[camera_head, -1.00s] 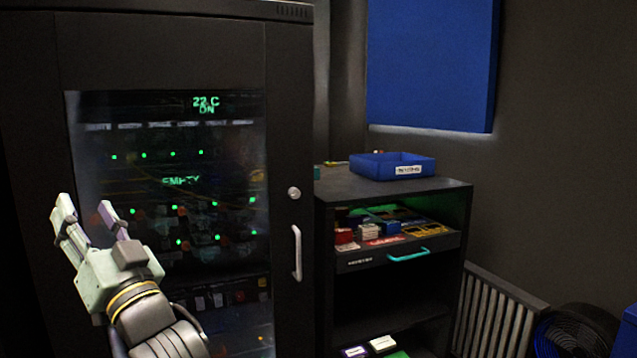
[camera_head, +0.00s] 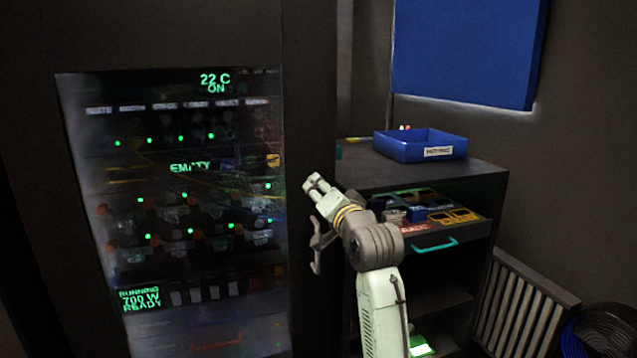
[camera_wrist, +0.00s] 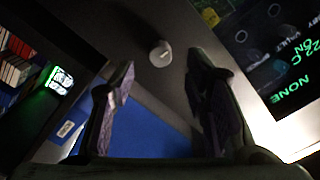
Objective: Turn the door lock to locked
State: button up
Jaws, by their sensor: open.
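The door lock (camera_wrist: 160,54) is a small round pale knob on the dark cabinet door. It shows in the wrist view ahead of my fingers, near the middle between their tips, with a small mark on its face whose direction I cannot read. In the head view my gripper (camera_head: 312,184) is at the right side of the cabinet door (camera_head: 308,110) and hides the lock. My gripper is open and empty, its two fingers apart. I cannot tell the exact gap to the lock.
The door handle (camera_head: 317,262) hangs just below my gripper. The door's glass window (camera_head: 180,240) with green displays is to the left. A dark shelf unit (camera_head: 475,172) with a blue bin (camera_head: 420,148) on top and an open drawer (camera_head: 440,236) stands to the right.

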jog(key=shift+p+x, duration=0.35)
jog(key=shift+x, duration=1.7)
jog(key=shift+c, duration=0.4)
grip_shut()
